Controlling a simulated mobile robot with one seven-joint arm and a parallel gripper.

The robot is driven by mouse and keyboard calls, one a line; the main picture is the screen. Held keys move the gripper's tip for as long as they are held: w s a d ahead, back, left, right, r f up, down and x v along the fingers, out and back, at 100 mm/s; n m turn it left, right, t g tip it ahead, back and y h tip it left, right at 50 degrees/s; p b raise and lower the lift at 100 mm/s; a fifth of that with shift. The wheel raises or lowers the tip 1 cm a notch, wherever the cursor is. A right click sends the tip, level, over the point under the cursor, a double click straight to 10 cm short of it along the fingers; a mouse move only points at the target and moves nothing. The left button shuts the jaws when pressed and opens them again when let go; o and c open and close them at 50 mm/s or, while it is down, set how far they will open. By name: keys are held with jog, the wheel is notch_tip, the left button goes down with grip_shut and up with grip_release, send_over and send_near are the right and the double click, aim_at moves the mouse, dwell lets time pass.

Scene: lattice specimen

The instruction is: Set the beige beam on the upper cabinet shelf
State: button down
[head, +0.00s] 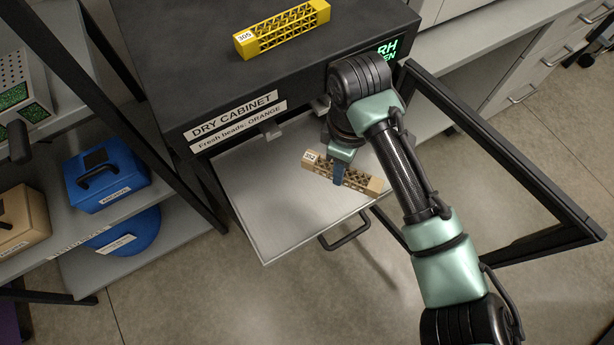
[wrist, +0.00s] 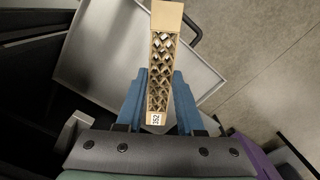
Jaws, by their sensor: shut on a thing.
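The beige lattice beam (head: 365,181) has solid ends and a white number label. My gripper (head: 339,178) is shut on it near its middle and holds it over a grey metal shelf (head: 262,215) that sticks out of the black dry cabinet (head: 160,75). In the wrist view the beam (wrist: 161,75) stands between the blue fingers (wrist: 159,100), its labelled end, reading 352, close to the palm. The grey shelf (wrist: 100,60) lies behind it. I cannot tell the exact gap between beam and shelf. The cabinet's inside is mostly hidden by its top and my arm.
A yellow lattice beam (head: 283,28) labelled 305 lies on the cabinet top. The cabinet's framed door (head: 520,135) stands open at right. A dark handle (head: 345,236) juts out below the grey shelf. A rack at left holds a blue case (head: 105,180) and other items.

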aim_at(329, 185)
jog(key=w+f+n+b, duration=0.1)
jog(key=f+n+b, duration=0.2)
jog(key=f+b, duration=0.2)
jog(key=w+a+f+n+b, duration=0.1)
jog(key=w+f+n+b, duration=0.1)
jog(key=f+n+b, duration=0.2)
jog(key=w+f+n+b, duration=0.2)
jog(key=f+n+b, duration=0.2)
jog(key=f+b, duration=0.3)
jog(key=shift+w+a+f, duration=0.2)
jog(key=shift+w+f, duration=0.05)
jog(key=shift+f, duration=0.35)
jog(key=shift+f, duration=0.2)
jog(key=c, duration=0.5)
grip_release()
jog(key=shift+c, duration=0.2)
jog(key=shift+r, duration=0.2)
notch_tip(329, 185, up, 12)
jog(key=p, duration=0.3)
